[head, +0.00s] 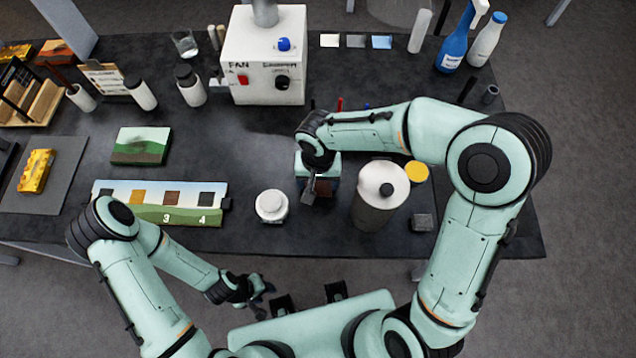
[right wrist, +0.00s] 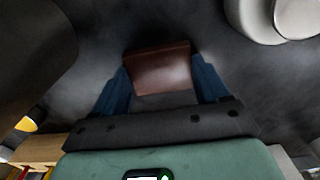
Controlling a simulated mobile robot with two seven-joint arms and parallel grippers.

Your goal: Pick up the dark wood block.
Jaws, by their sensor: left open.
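The dark wood block (right wrist: 160,70) is reddish brown and sits between the two blue fingers of my right gripper (right wrist: 160,75) in the right wrist view. The fingers appear to touch its left and right sides. In the head view my right gripper (head: 316,188) is over the table's front part, and a bit of the brown block (head: 324,188) shows there, partly hidden by the hand. Whether the block is clear of the tabletop cannot be told. My left gripper (head: 262,290) is open and empty, low in front of the table edge, far from the block.
A white jar (head: 271,206) stands left of my right gripper, and a large pale canister (head: 378,203) stands close on its right. A small grey block (head: 422,222) is further right. A labelled strip (head: 165,212) lies at the left front. The white control box (head: 263,75) stands behind.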

